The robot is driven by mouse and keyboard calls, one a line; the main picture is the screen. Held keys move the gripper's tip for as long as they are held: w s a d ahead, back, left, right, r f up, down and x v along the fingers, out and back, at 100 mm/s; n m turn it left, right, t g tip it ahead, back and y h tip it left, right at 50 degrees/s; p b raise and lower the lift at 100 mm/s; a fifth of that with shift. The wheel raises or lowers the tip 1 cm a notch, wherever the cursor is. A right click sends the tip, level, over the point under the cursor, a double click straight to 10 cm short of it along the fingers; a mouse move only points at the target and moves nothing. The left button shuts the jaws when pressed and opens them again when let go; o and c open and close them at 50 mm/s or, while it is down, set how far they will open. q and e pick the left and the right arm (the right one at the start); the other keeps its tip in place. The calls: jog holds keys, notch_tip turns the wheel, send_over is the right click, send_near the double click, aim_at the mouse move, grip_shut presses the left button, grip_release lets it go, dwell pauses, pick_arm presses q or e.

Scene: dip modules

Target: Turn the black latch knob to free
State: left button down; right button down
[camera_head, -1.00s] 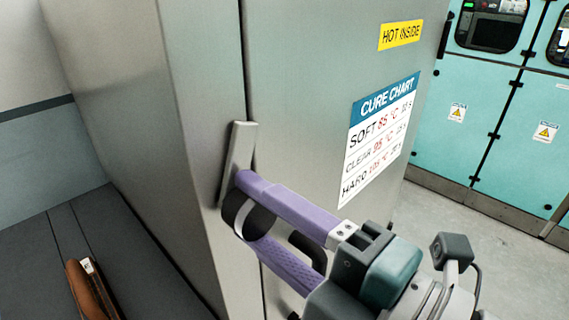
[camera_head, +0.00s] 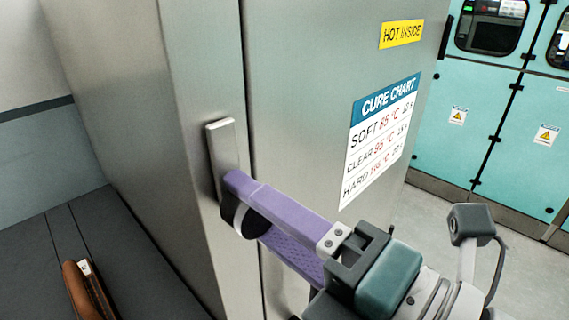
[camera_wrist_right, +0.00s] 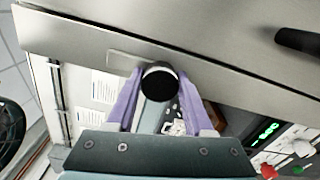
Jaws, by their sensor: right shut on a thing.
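The black latch knob (camera_head: 240,216) is on the front of a grey metal cabinet, partly hidden by my fingers. My right gripper (camera_head: 246,210) is shut on it, one purple finger on each side. In the right wrist view, the knob's round black face (camera_wrist_right: 159,84) shows between the two fingertips (camera_wrist_right: 158,78). The flat metal latch bar (camera_head: 222,150) runs up from the knob. It lies on the cabinet frame, left of the door seam, with its top leaning slightly left. My left gripper is not in view.
The cabinet door (camera_head: 300,110) carries a cure chart (camera_head: 378,138) and a yellow hot-inside label (camera_head: 401,34). A dark handle (camera_wrist_right: 298,41) shows in the right wrist view. Teal cabinets (camera_head: 480,120) stand at the right, past open floor. A brown object (camera_head: 80,290) is at lower left.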

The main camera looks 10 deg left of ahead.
jog(key=shift+c, duration=1.5)
grip_release()
jog(key=b+v, duration=0.3)
jog(key=v, duration=0.7)
